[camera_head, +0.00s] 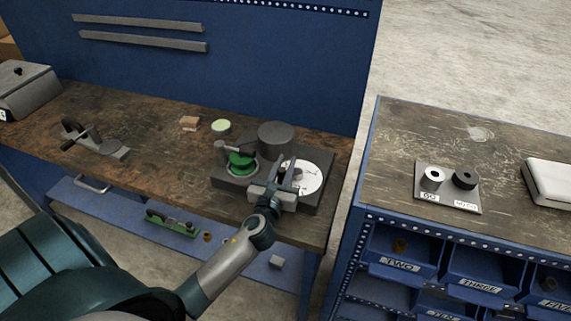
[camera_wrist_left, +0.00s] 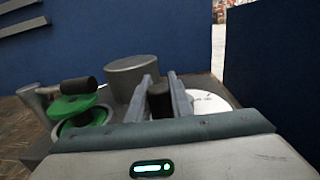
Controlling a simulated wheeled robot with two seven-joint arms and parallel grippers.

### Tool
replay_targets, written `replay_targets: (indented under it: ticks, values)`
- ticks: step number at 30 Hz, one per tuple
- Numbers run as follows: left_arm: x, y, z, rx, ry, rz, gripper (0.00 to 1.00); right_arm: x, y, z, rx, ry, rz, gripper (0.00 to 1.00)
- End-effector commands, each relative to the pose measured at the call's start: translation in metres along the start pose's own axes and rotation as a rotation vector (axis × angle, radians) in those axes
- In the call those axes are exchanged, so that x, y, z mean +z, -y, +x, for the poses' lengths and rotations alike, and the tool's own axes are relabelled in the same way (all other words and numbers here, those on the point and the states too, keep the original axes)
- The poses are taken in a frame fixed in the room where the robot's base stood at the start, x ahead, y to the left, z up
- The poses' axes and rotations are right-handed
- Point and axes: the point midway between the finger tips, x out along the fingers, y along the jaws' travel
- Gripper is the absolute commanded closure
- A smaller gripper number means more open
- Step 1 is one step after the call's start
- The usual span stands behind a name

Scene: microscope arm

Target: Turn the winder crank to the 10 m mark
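The winder (camera_head: 232,180) stands on the right end of the wooden bench, with a green spool (camera_head: 240,161), a dark grey cylinder (camera_head: 276,138) and a white dial (camera_head: 309,178). The dial's marks are too small to read, and my gripper hides part of it. My left gripper (camera_head: 281,173) reaches over the dial's left side. In the left wrist view, its two fingers stand on either side of the black crank handle (camera_wrist_left: 160,99) and appear closed against it. The green spool (camera_wrist_left: 80,106) is left of the fingers there. My right gripper is not in view.
A metal clamp-like tool (camera_head: 95,143) lies farther left. A blue back panel (camera_head: 240,65) rises behind. A second bench (camera_head: 400,150) with blue bins stands right, across a gap.

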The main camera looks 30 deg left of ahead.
Motion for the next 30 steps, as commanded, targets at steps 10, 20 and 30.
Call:
replay_targets:
  ticks: [10,20,30]
  values:
    - [0.002,-0.002,0.004,-0.099,0.004,0.007,1.0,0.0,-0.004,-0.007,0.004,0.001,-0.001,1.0]
    - [-0.001,-0.003,0.012,-0.304,0.005,0.006,1.0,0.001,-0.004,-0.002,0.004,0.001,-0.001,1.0]
    - [0.001,-0.003,0.016,-0.42,0.002,0.001,1.0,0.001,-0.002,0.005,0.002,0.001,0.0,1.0]
